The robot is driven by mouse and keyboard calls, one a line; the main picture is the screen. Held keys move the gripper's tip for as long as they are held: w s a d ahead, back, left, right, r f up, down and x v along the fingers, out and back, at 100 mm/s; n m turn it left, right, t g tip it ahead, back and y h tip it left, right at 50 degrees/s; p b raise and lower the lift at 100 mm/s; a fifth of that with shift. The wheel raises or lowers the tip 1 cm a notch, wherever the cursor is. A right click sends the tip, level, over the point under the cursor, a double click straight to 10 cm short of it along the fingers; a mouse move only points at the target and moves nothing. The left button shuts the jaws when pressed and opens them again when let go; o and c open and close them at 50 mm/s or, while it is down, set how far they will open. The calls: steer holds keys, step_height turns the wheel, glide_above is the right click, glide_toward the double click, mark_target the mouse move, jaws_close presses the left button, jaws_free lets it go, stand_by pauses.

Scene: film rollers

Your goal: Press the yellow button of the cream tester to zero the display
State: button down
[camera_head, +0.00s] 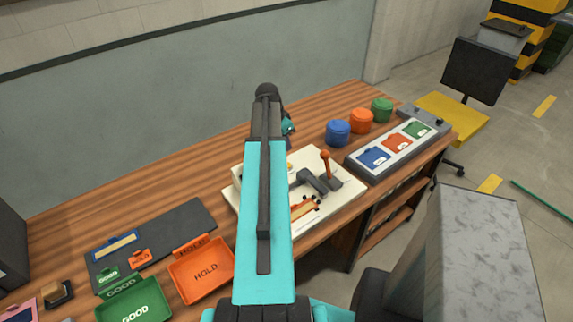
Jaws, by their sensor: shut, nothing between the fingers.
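The cream tester (340,208) lies on the wooden bench in the middle of the view, partly behind my teal arm. It carries a grey clamp and a lever with an orange knob (325,156). A small yellow spot, perhaps the yellow button (290,166), shows just right of my arm at the tester's back part. The display cannot be made out. My arm rises across the middle and bends over at its top above the bench. My gripper is hidden behind the arm, so its place relative to the button cannot be seen.
Blue (338,132), orange (361,121) and green (382,110) round containers stand behind a grey panel (352,161) with coloured cards. An orange HOLD tray (180,270), a green GOOD tray (108,314) and a dark mat (195,215) lie left. A wall runs behind the bench.

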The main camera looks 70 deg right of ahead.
steer(key=shift+r, duration=0.7)
